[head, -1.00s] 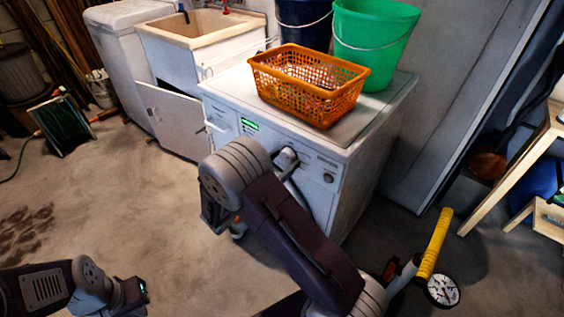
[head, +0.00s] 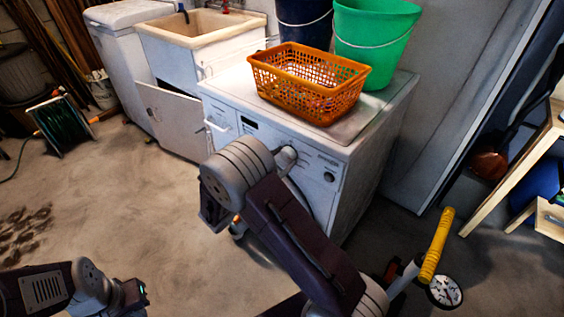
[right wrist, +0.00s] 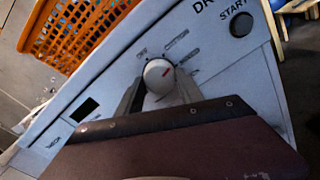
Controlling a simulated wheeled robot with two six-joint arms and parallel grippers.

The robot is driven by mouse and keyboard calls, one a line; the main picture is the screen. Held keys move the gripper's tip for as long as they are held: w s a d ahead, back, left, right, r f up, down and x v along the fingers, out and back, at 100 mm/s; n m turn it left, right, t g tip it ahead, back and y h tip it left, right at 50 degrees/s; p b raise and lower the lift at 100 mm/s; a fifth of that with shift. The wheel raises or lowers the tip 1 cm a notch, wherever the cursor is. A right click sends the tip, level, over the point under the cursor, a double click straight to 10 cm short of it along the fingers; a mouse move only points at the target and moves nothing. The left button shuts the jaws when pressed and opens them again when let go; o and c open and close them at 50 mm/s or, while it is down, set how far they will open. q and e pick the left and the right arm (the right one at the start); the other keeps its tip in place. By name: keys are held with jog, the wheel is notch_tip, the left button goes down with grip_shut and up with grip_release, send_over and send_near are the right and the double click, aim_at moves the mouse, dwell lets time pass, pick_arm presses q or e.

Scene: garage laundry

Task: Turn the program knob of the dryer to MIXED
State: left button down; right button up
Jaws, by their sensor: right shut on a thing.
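The white dryer (head: 270,141) stands with its control panel facing me. My right gripper (right wrist: 160,90) is shut on the knob, one finger at each side. In the head view my right arm hides part of the panel. The dryer's display (head: 249,123) is dark. My left gripper (head: 136,294) is low at the left, away from the dryer; its fingers are unclear.
An orange basket (head: 308,92) and a green bucket (head: 372,45) stand on the dryer, with a dark blue bucket (head: 305,22) behind. A START button (right wrist: 241,24) sits right of the knob. A sink (head: 196,30) is to the left.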

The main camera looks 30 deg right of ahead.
jog(key=shift+m+b, duration=1.1)
jog(key=shift+m, duration=1.2)
jog(key=o, duration=1.4)
jog(key=p+v, duration=0.2)
jog(key=v, duration=0.7)
